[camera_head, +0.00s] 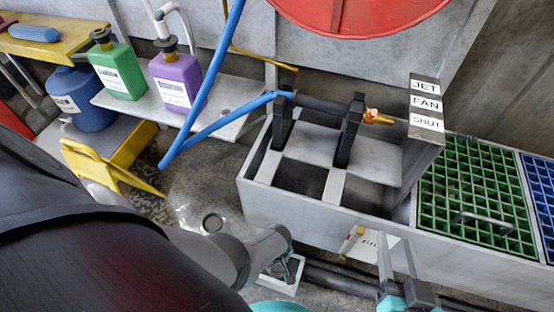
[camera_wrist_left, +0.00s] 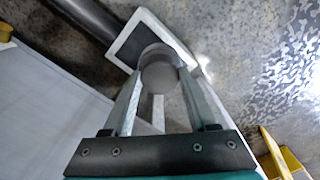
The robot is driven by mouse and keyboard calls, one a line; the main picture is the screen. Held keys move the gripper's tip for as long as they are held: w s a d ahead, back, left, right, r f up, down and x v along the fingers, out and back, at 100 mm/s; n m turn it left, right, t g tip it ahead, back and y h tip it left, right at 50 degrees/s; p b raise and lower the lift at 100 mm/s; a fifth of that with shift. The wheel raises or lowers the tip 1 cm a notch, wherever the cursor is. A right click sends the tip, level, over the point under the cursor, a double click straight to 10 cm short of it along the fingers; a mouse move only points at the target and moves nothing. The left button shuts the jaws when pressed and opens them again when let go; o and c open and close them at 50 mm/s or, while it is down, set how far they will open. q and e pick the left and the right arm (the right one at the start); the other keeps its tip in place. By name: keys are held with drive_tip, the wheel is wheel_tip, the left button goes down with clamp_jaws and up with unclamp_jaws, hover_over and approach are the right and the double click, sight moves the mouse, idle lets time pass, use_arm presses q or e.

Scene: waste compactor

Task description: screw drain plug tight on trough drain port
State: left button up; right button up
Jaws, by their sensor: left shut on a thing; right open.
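A grey round-ended piece, apparently the drain plug (camera_wrist_left: 160,76), sits between the fingers of my left gripper (camera_wrist_left: 158,88) in the left wrist view. The gripper is shut on it. In the head view my left gripper (camera_head: 287,268) is low in front of the grey trough (camera_head: 300,208), by a white square frame (camera_head: 290,285) on the floor. The plug cannot be made out clearly there, and the drain port is not clearly visible. Whether the plug touches the port I cannot tell. My right gripper (camera_head: 397,262) is open and empty before the trough's front wall.
A dark pipe (camera_head: 345,280) runs along the floor to the white frame. A small yellow-and-red handle (camera_head: 351,240) and white tag (camera_head: 376,246) are on the trough front. Blue hose (camera_head: 205,95), yellow stand (camera_head: 115,165), green grate (camera_head: 475,195) and purple bottle (camera_head: 176,82) stand around.

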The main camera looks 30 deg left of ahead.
use_arm(q)
clamp_jaws()
drive_tip(key=m, duration=0.4)
drive_tip(key=shift+a+m, duration=0.1)
drive_tip(key=shift+m, duration=0.5)
drive_tip(key=m, duration=0.4)
drive_tip(key=shift+m, duration=0.4)
drive_tip(key=shift+m, duration=0.3)
drive_tip(key=m, duration=0.4)
drive_tip(key=shift+m, duration=0.4)
